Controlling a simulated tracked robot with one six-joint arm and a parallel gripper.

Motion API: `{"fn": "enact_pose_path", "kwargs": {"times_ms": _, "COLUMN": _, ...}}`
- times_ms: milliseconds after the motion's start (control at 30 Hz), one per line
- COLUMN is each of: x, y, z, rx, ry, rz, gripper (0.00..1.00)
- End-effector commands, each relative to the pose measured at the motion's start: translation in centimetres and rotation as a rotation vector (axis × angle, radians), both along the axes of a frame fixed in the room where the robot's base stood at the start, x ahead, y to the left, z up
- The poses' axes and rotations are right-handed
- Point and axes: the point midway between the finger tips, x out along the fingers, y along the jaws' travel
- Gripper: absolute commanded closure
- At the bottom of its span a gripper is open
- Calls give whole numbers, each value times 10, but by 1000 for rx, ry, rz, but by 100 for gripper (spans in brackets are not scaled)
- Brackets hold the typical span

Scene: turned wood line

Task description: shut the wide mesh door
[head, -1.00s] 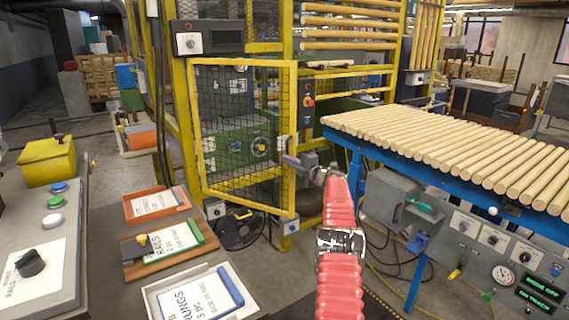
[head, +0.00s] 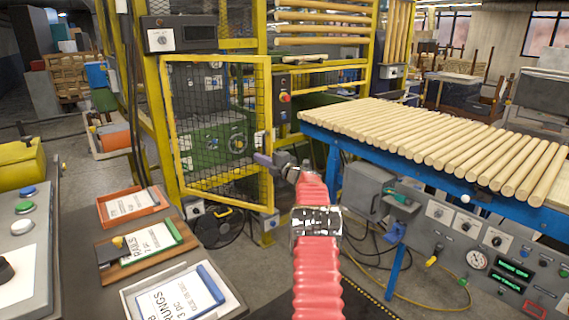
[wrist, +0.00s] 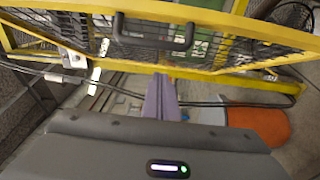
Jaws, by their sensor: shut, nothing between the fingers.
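The wide mesh door (head: 265,100) has a yellow frame with dark wire mesh and stands ajar from the yellow machine cage, in the middle left of the head view. In the wrist view its yellow frame (wrist: 235,22) crosses the top, with a dark bar handle (wrist: 153,32) on it. My gripper (head: 263,160) is shut and empty, at the door's right edge near the handle. In the wrist view the purple fingers (wrist: 161,97) point at the door below the handle. I cannot tell whether they touch it.
Paper trays (head: 178,297) lie on a bench at the left. A black fan (head: 215,228) sits on the floor below the door. Cables run across the floor.

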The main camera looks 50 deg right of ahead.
Motion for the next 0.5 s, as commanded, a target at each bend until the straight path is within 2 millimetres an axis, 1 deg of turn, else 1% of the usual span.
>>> {"fn": "enact_pose_path", "kwargs": {"times_ms": 67, "x": 0, "y": 6, "z": 0, "rx": 0, "ry": 1, "rz": 0, "gripper": 100}}
{"fn": "enact_pose_path", "kwargs": {"times_ms": 500, "x": -69, "y": -31, "z": 0, "rx": -1, "ry": 1, "rz": -4, "gripper": 100}}
